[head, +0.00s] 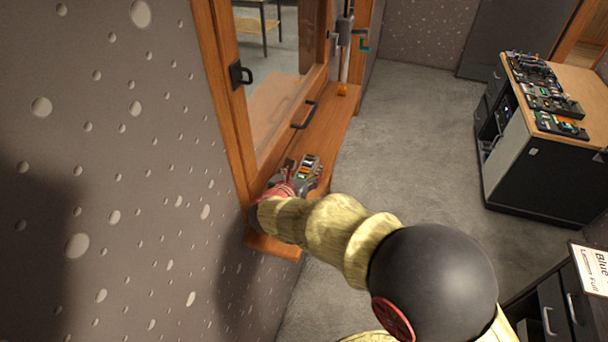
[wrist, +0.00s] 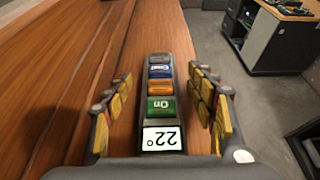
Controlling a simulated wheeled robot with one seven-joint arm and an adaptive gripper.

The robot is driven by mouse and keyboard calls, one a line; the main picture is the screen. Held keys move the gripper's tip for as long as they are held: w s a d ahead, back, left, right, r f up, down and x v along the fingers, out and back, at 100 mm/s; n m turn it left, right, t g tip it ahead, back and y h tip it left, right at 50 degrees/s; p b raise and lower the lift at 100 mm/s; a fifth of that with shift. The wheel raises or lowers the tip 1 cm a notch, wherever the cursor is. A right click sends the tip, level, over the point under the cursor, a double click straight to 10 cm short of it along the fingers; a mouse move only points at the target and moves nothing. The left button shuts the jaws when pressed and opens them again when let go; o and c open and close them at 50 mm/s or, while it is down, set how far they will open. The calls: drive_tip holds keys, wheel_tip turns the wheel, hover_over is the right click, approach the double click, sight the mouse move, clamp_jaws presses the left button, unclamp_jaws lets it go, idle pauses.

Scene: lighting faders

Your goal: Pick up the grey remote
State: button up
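The grey remote (wrist: 158,95) shows in the wrist view, a narrow dark-grey body. It has coloured buttons, one marked "Cool" and a green one marked "On", and a white display reading 22°. It lies lengthwise between the fingers of my gripper (wrist: 165,92), over the wooden sill. The fingers, with yellowish pads, are spread on either side with gaps to the remote. The gap looks narrower on the right. In the head view my gripper (head: 306,172) is low over the sill. The remote is partly hidden there among the fingers.
The wooden sill (head: 328,130) runs along the window, with a dark handle (head: 304,114) on the frame above it. A dark cabinet (head: 535,165) with several devices on top is across the floor.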

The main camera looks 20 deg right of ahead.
drive_tip(key=c, duration=1.1)
drive_tip(key=shift+c, duration=0.4)
drive_tip(key=shift+r, duration=0.1)
